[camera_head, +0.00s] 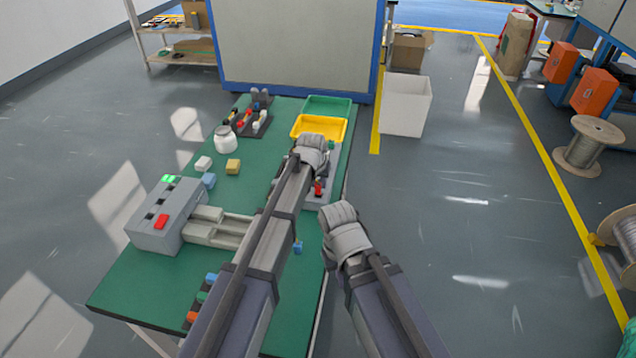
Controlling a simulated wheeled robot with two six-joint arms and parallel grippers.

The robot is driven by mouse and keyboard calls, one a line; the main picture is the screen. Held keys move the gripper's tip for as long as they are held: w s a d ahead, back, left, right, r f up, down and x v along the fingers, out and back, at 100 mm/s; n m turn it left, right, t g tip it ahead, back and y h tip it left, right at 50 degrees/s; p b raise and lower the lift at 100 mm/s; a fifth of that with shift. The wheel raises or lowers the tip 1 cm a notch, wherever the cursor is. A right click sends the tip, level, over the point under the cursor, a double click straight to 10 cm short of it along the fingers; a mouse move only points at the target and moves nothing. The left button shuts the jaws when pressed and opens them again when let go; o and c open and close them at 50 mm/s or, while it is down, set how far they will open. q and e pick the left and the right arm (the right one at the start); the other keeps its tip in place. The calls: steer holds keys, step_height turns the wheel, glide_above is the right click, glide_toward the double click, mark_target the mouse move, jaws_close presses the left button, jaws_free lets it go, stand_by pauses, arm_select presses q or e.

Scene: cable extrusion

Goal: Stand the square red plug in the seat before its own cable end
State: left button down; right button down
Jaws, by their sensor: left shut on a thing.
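My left gripper (314,148) is over the far right part of the green table, above a grey fixture (322,202) at the table's right edge. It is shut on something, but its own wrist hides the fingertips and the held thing. A small red piece (318,188) shows upright on the fixture, just below the gripper; I cannot tell whether it is a plug or a cable end. The seats and the rest of the fixture are mostly hidden by my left arm. My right gripper (340,215) hangs beyond the table's right edge, empty-looking, its fingers not clear.
A grey machine (165,218) with a red button stands on the table (130,285) at left. White, blue and yellow blocks (233,166), a jar (226,140), a dark rack (262,128), yellow (297,124) and green (328,102) trays lie farther back. Small coloured blocks lie near front.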

arm_select(q)
steer(key=shift+f+b, duration=1.2)
stand_by(0.4)
steer(key=c, duration=0.6)
jaws_free()
steer(key=shift+r, duration=0.15)
steer(key=p+v, duration=0.7)
steer(key=shift+r, duration=0.3)
steer(key=shift+s, duration=0.25)
steer(key=s+a+g+y, duration=0.1)
steer(key=s+a+g, duration=0.1)
steer(key=s, duration=1.2)
steer(key=s+a+f+m+g+y, duration=0.1)
steer(key=s+a+g, duration=0.1)
steer(key=s, duration=1.3)
steer(key=shift+s+a+f+m+g, duration=0.2)
steer(key=shift+a+f+m+g, duration=0.15)
steer(key=shift+a, duration=0.4)
